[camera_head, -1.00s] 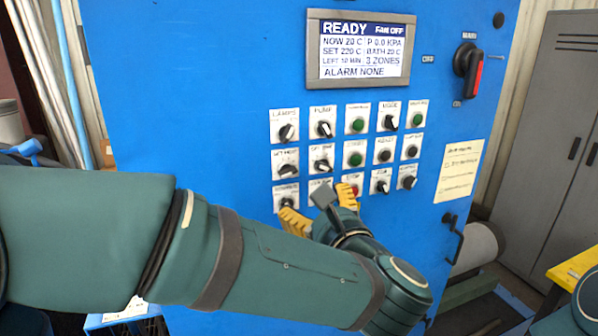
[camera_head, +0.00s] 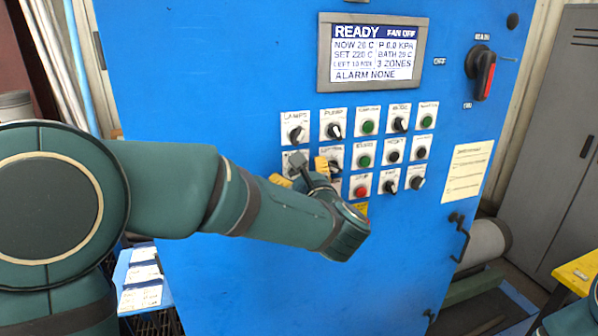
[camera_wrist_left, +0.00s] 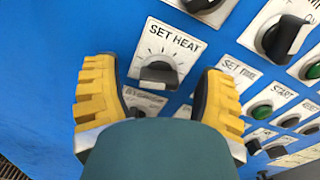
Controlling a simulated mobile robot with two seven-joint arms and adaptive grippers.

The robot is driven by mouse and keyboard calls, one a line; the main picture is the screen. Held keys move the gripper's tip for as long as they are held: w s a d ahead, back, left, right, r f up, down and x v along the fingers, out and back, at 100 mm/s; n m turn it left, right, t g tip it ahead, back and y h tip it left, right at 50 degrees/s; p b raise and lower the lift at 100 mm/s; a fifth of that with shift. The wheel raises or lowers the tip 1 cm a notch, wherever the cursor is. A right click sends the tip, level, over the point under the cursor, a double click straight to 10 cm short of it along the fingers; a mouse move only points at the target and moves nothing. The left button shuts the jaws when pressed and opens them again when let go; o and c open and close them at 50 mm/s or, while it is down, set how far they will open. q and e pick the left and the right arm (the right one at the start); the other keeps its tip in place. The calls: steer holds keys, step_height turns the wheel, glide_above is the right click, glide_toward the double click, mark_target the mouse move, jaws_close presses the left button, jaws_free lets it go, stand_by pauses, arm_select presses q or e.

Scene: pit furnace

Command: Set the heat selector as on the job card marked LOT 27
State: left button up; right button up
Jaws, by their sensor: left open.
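The heat selector is a black knob labelled SET HEAT (camera_wrist_left: 158,74) on a white plate with tick marks around it; I cannot tell which mark it points to. My left gripper (camera_wrist_left: 155,98) is open, its yellow fingers on either side of the knob, and I cannot tell whether they touch it. In the head view the left gripper (camera_head: 302,172) is at the left column, second row of the panel, partly hiding that plate. White cards (camera_head: 141,284) lie at the lower left; their writing is too small to read, so I cannot tell which is LOT 27. My right gripper is out of view.
The blue cabinet (camera_head: 240,285) carries closely spaced knobs and buttons, including a red button (camera_head: 361,191) right of the gripper. The display (camera_head: 368,53) reads READY, SET 220 C. A main switch (camera_head: 481,72) and a yellowish notice (camera_head: 467,172) are at the right.

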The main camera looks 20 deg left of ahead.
arm_select(q)
steer(key=c, duration=1.2)
